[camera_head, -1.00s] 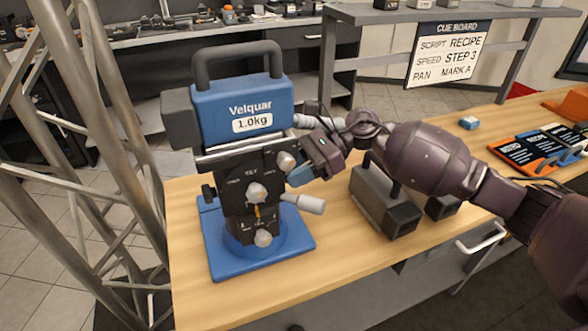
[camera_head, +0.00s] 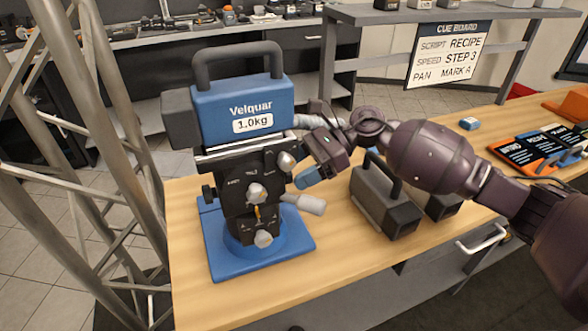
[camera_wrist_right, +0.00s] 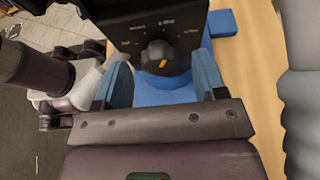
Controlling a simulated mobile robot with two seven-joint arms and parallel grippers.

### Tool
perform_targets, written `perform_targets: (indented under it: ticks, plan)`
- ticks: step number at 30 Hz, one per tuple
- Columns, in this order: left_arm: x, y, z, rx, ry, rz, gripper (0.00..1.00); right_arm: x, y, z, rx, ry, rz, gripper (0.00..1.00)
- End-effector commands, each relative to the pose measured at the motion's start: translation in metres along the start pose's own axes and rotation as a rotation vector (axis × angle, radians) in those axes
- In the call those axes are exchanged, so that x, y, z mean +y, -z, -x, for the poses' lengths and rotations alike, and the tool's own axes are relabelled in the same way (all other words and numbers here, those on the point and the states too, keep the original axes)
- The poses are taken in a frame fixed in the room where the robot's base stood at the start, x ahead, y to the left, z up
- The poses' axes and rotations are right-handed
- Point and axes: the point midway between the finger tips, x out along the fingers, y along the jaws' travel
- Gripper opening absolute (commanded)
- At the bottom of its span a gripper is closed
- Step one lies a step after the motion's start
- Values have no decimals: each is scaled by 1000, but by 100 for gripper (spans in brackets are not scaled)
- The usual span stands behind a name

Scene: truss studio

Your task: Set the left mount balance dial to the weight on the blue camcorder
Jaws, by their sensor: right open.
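The blue camcorder (camera_head: 215,105), with a black handle and a label reading Velquar 1.0kg, sits on a black mount head (camera_head: 232,170) with a blue base (camera_head: 285,258). The mount's front panel has a grey knob (camera_head: 257,193) with small markings around it, another knob (camera_head: 286,160) at upper right and a lower knob (camera_head: 263,238). My right gripper (camera_head: 306,180) is just right of the mount, open and empty. In the right wrist view a grey dial (camera_wrist_right: 158,56) with a yellow mark shows beyond and between the blue fingers, apparently untouched. Its labels are too blurred to read.
A dark grey handled block (camera_head: 385,205) stands on the wooden table just right of the mount, under my right arm. A metal truss (camera_head: 95,150) rises at the left. Signs (camera_head: 530,152) lie at the right. A cue board (camera_head: 447,55) hangs behind.

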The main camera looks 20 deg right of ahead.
Motion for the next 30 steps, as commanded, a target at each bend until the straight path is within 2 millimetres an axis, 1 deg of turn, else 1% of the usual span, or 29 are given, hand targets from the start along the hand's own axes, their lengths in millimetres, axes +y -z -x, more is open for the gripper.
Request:
perform_targets:
  ticks: [9,12,15,18,21,30]
  plan:
    - [1,-2,-1,-2,0,4,43,0,1,56,2,3,-1,65]
    - [2,0,-1,1,0,8,43,0,1,72,2,2,-3,65]
    - [3,1,-1,3,0,12,43,0,1,85,2,1,-2,65]
    - [4,1,-1,3,0,13,43,0,0,93,0,2,0,65]
    - [4,0,-2,3,0,13,43,0,0,98,0,1,1,65]
    - [3,-1,-2,0,-1,7,43,0,0,99,0,0,1,65]
